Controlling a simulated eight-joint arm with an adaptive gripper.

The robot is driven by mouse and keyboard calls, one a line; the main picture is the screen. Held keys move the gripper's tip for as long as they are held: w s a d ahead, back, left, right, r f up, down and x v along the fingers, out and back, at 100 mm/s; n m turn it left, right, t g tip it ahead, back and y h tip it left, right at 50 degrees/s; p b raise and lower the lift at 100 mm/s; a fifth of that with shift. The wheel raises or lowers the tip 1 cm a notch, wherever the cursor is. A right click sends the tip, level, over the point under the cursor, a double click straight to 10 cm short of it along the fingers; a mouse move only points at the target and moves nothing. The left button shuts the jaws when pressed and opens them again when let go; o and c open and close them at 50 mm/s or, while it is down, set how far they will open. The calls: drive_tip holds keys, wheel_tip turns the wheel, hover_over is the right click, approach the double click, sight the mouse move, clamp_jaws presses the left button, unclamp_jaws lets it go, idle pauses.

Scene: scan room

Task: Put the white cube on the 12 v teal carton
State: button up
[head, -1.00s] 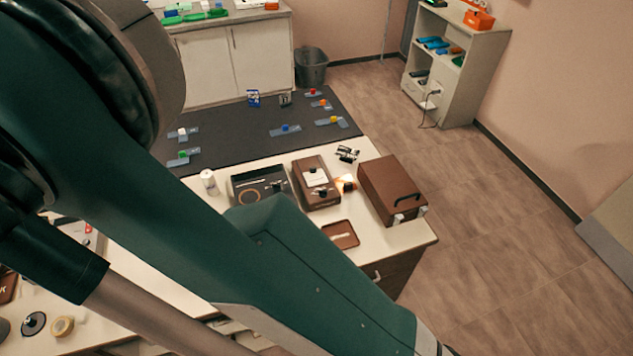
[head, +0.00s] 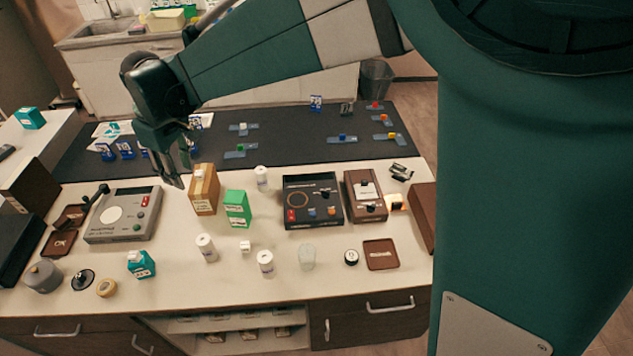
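A small white cube (head: 245,246) sits on the pale table between white cylindrical bottles. A teal carton (head: 141,264) stands at the table's front left, with a white patch at its top; I cannot tell whether this is a label or a separate piece. Another teal box (head: 30,118) is on the far left counter. The print on both is too small to read as 12 V. My gripper (head: 181,178) points down over the back left of the table, left of the wooden box and apart from both cube and cartons. Its fingers look parted, with nothing visible between them.
A wooden box (head: 204,192) and a green carton (head: 237,208) stand near my gripper. White bottles (head: 206,248) (head: 265,263) flank the cube. A grey device (head: 125,216) lies left, a black panel (head: 312,202) right. Bare table shows in front of the cube.

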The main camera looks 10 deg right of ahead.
drive_tip(key=s+d+r+m+t, duration=0.1)
drive_tip(key=s+d+r+m, duration=0.15)
drive_tip(key=d, duration=0.75)
drive_tip(key=s+d+r+m+t, duration=0.1)
drive_tip(key=d+r+m, duration=0.15)
drive_tip(key=d, duration=0.75)
drive_tip(key=s+d+r+m+t, duration=0.1)
drive_tip(key=d+r, duration=0.2)
drive_tip(key=d, duration=0.7)
drive_tip(key=s+d+f+m+t, duration=0.1)
drive_tip(key=s+d+f+m, duration=0.1)
drive_tip(key=s+d, duration=0.6)
drive_tip(key=s+d+f+m+t+h, duration=0.1)
drive_tip(key=s+d+m, duration=0.4)
drive_tip(key=d, duration=0.8)
drive_tip(key=s+f, duration=0.1)
drive_tip(key=s, duration=0.1)
drive_tip(key=shift+s+d+f+t, duration=0.2)
drive_tip(key=shift+s+t, duration=0.1)
drive_tip(key=shift+s, duration=0.1)
